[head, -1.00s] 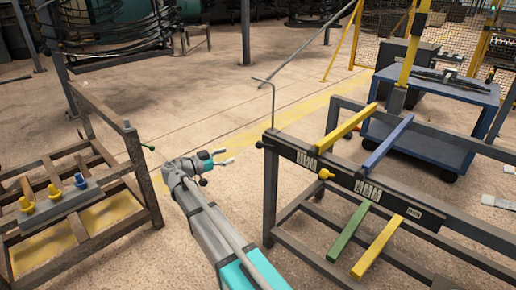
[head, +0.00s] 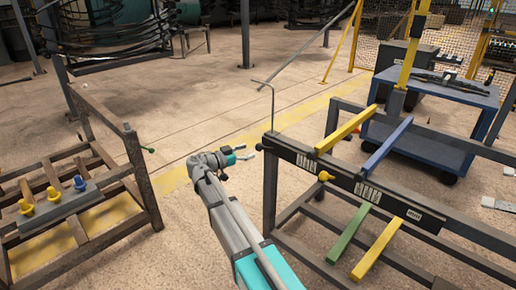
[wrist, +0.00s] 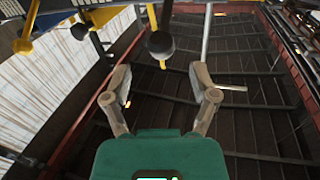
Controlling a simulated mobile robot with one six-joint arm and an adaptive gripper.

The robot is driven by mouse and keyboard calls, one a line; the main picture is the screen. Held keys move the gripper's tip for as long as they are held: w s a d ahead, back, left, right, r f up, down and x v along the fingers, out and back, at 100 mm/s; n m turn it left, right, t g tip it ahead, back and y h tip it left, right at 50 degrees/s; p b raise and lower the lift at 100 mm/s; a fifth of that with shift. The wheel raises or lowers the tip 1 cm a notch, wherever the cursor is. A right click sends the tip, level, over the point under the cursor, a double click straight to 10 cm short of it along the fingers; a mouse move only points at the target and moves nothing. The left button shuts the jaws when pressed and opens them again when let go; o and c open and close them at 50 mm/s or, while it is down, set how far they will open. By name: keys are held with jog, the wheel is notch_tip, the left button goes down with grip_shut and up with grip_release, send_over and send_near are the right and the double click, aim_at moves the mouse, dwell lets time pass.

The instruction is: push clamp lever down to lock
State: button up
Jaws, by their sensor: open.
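The clamp lever's dark ball knob (wrist: 161,44) shows in the wrist view, ahead of my gripper and roughly centred between its fingers. In the head view the small dark knob (head: 259,146) sits at the left end of the right-hand rack (head: 345,182), beside an upright rod with a bent top (head: 271,105). My gripper (head: 249,152) is just left of that knob, with its fingers spread and empty. In the wrist view the open fingers (wrist: 161,76) stay apart from the knob. The clamp body and most of the lever are hard to make out.
A yellow bar (head: 345,132) and a blue bar (head: 388,144) stick out from the rack. A yellow knob (head: 326,176) is on its front. A brown rack (head: 140,175) with a green-tipped rod (head: 149,150) stands left.

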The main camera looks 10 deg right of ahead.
aim_at(259, 146)
jog(key=shift+x, duration=2.7)
grip_shut()
jog(key=shift+a, duration=0.1)
jog(key=shift+f, duration=0.1)
